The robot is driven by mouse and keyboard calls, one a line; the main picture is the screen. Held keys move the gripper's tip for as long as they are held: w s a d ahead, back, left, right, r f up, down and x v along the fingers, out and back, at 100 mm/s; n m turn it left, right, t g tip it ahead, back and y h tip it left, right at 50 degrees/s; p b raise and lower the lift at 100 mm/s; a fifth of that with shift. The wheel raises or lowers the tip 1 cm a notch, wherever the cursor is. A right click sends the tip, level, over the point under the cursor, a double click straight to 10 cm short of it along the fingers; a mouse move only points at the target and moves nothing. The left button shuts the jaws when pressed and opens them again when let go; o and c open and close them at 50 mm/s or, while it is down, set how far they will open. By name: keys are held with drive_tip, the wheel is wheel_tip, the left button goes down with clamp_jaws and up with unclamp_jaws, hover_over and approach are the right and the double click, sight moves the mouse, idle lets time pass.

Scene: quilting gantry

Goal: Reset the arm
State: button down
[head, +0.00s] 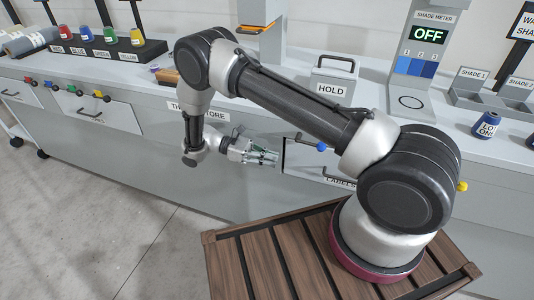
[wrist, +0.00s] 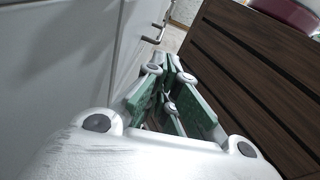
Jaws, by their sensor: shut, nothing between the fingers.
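My arm is bent over the wooden slatted top of my base in the head view. My gripper (head: 274,156) hangs in front of the grey counter front, below the counter top. In the wrist view its green-padded fingers (wrist: 172,75) come together at the tips, with nothing held. The fingers point along the gap between the pale cabinet front (wrist: 70,60) and the brown slatted side of my base.
A drawer handle (wrist: 154,36) juts out ahead of the fingers. The counter (head: 230,110) carries a HOLD box (head: 332,82), a shade meter (head: 427,40) reading OFF, a blue spool (head: 485,125) and several coloured spools at left.

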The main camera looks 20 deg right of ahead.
drive_tip(key=s+d+f+y, duration=0.1)
drive_tip(key=s+f, duration=0.2)
drive_tip(key=s+d+r+m+t+y, duration=0.25)
drive_tip(key=r+m+y, duration=0.2)
drive_tip(key=r, duration=0.75)
drive_tip(key=s+d+r+m+t+y, duration=0.25)
drive_tip(key=r+y, duration=0.35)
drive_tip(key=r, duration=0.6)
drive_tip(key=s+d+r+m+t+y, duration=0.1)
drive_tip(key=s+d+r+t, duration=0.3)
drive_tip(key=r, duration=0.4)
drive_tip(key=s+d+r+m+t+y, duration=0.1)
drive_tip(key=s+d+r+m+t, duration=0.3)
drive_tip(key=s+d+r, duration=0.2)
drive_tip(key=v, duration=0.2)
drive_tip(key=shift+s+r, duration=0.2)
drive_tip(key=shift+s, duration=0.15)
drive_tip(key=shift+d, duration=0.15)
